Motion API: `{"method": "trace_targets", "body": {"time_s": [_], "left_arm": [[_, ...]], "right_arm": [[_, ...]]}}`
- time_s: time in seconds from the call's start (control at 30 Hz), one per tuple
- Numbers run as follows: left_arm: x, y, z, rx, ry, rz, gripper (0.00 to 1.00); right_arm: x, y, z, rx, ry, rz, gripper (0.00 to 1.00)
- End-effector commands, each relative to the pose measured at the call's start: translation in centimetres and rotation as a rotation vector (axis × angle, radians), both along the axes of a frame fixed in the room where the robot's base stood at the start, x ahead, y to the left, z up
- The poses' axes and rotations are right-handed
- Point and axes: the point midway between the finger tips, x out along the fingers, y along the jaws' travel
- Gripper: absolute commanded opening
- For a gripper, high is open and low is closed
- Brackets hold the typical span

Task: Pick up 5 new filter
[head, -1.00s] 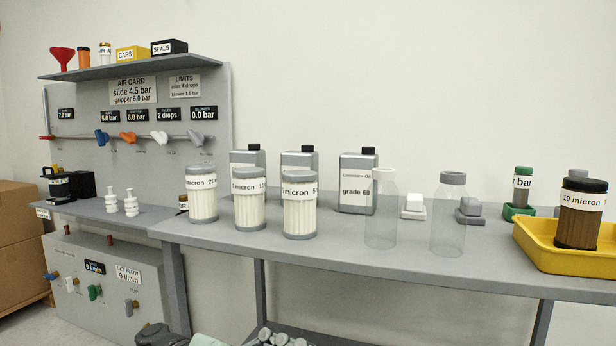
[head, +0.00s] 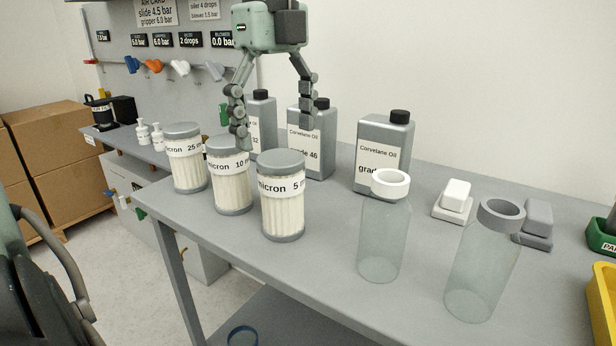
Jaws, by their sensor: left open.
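The 5 micron filter (head: 283,212) is a white pleated cylinder with grey end caps, upright on the grey bench near its front edge. The 10 micron filter (head: 232,192) and the 25 micron filter (head: 187,172) stand in a row to its left. My left gripper (head: 274,125) is open and empty, fingers pointing down, above and behind the 5 micron filter. One fingertip overlaps the top of the 10 micron filter in the picture; I cannot tell whether they touch. My right gripper is out of view.
Grey oil containers (head: 383,135) stand behind the filters. Two clear bowls, one with a white collar (head: 390,184) and one with a grey collar (head: 501,214), stand to the right. A yellow tray (head: 602,300) is at the right edge. Bench front centre is clear.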

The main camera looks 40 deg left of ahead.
Motion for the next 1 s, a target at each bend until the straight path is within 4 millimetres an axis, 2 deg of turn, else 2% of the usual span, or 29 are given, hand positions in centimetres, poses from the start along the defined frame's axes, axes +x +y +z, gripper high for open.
{"method": "trace_targets", "body": {"time_s": [0.17, 0.63, 0.93, 1.0], "left_arm": [[-0.1, 0.1, -0.9, 0.032, 0.006, 0.014, 0.84], [-0.2, -0.3, -6.9, 0.027, 0.005, 0.014, 0.84], [-0.2, -0.2, -7.5, 0.028, 0.003, 0.016, 0.84], [-0.2, -0.2, -7.5, 0.028, 0.003, 0.016, 0.76]], "right_arm": [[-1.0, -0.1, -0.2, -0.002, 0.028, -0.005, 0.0], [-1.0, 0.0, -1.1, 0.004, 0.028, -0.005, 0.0], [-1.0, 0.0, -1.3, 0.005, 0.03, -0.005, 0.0], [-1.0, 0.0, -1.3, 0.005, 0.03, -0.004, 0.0]]}}
